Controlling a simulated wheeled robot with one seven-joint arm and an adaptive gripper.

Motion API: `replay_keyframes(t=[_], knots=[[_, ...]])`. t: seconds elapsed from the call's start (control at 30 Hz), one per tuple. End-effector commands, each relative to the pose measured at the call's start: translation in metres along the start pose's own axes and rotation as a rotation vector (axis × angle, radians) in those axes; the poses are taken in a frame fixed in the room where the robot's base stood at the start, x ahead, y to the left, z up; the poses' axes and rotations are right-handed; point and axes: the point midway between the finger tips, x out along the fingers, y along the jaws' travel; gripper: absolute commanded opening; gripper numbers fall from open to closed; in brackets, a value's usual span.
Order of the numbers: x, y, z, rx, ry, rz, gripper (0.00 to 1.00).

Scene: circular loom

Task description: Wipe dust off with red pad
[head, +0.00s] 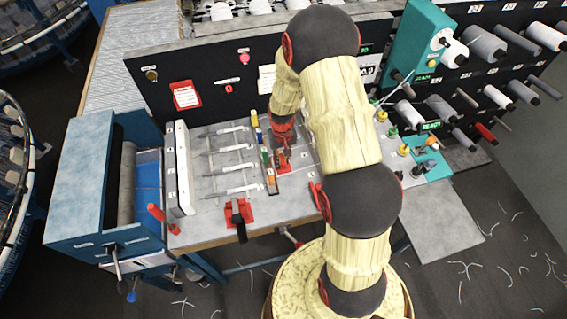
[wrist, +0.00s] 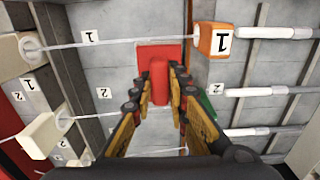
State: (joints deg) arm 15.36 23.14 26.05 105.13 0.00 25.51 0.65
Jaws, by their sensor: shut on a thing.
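The red pad (wrist: 159,52) has a flat square base and an upright rounded handle. In the wrist view it lies against the grey panelled worktop, and my gripper (wrist: 160,90) has its fingers on both sides of the handle, shut on it. In the head view my gripper (head: 283,158) is low over the worktop (head: 292,200), just right of a row of small coloured blocks, and my arm partly covers this area. I cannot make out distinct dust on the grey surface in either view.
An orange block marked 1 (wrist: 213,40) stands close right of the pad, with a green block (wrist: 208,105) nearer. White rods (head: 228,150) lie left of the blocks. A red clamp (head: 238,212) sits at the front edge. A black panel (head: 215,85) rises behind.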

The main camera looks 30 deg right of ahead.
Motion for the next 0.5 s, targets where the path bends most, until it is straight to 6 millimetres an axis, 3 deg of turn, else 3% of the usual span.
replay_keyframes(t=[0.5], knots=[[-0.047,-0.005,-0.008,-0.003,-0.002,0.0,0.0]])
